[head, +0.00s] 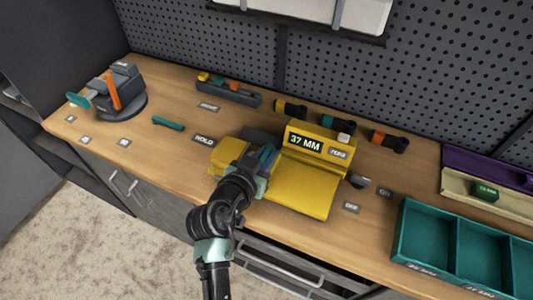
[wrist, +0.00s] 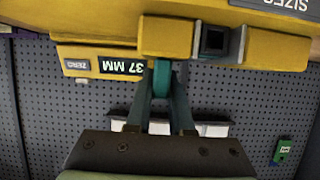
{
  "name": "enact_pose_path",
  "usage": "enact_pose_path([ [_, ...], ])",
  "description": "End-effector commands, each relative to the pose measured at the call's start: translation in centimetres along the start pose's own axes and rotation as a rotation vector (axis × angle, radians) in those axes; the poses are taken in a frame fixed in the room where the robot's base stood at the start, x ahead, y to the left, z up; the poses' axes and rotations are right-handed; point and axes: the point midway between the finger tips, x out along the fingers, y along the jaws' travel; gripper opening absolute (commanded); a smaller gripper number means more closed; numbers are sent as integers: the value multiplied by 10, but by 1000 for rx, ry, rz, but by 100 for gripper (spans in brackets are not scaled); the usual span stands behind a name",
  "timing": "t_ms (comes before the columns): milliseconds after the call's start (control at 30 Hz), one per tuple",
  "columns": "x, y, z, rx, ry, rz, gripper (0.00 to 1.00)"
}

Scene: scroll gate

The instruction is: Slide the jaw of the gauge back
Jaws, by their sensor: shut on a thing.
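The yellow gauge (head: 305,185) stands on the bench, its display reading 37 MM with a ZERO label beside it. It also shows in the wrist view (wrist: 100,57), turned upside down. My gripper (head: 262,160) is over the left part of the gauge. In the wrist view my gripper's teal fingers (wrist: 163,80) are closed at the yellow jaw block (wrist: 166,37); the exact grip is partly hidden by the fingers. A dark square piece (wrist: 214,40) sits right of that block, between it and another yellow block (wrist: 278,48).
A grey vise-like device (head: 118,95) stands at the far left. A dark tray (head: 228,92) and several dark cylinders with coloured ends lie behind the gauge. Teal bins (head: 428,235) are at the right. A teal tool (head: 168,123) lies left. The pegboard (head: 440,80) closes the back.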

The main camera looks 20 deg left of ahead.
Motion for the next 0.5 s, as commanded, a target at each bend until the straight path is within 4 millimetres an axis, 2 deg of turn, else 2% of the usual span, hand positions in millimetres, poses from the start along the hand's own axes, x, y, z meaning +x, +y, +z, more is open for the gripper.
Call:
enact_pose_path([
  [500,0,2,0,0,-2,-1,0],
])
